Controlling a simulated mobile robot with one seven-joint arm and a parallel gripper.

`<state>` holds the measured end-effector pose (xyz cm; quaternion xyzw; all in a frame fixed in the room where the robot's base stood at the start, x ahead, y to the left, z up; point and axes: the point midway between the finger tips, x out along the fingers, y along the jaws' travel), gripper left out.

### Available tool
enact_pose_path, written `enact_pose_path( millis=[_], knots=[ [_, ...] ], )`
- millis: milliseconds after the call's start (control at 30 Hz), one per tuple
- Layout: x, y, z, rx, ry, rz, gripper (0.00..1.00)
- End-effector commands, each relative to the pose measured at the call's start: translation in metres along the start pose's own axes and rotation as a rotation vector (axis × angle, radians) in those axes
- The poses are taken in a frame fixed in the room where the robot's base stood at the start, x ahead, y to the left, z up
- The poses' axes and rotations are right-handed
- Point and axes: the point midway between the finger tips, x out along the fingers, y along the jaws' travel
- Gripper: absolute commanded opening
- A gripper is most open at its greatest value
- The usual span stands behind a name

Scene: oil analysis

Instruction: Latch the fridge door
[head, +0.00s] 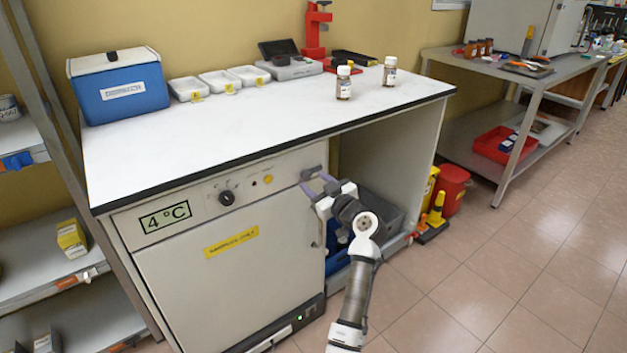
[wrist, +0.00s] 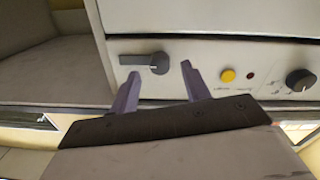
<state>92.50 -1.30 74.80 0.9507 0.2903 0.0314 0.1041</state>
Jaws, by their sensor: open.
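The white fridge door (head: 235,265), under the worktop, looks flush with its front, though I cannot tell whether it is fully closed. The dark grey latch handle (head: 312,172) sits on the control strip above the door, near its right end. My gripper (head: 316,184) is open and empty, just in front of the latch. In the wrist view, which is upside down, the latch handle (wrist: 143,62) lies roughly horizontal. Its round hub is between the two purple fingertips of my gripper (wrist: 159,70), and its lever points left past the left fingertip. I see no clear contact.
A black knob (head: 227,198) and yellow button (head: 267,180) share the control strip. The worktop (head: 230,130) overhangs above, holding a blue cooler box (head: 120,88) and two bottles. A grey bin (head: 378,212) stands in the open bay right of the fridge.

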Motion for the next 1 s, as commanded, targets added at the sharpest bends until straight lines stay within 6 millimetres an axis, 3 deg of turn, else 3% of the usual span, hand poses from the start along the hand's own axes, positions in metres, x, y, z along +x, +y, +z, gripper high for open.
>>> enact_pose_path(
  millis=[167,467,800,1000],
  knots=[
    [0.014,0.000,0.000,0.001,0.000,0.000,0.47],
    [0.016,0.000,0.000,0.000,0.000,0.000,0.47],
    [0.016,0.000,0.000,0.000,0.000,0.000,0.04],
    [0.016,0.000,0.000,0.012,0.000,0.000,0.03]
  ],
)
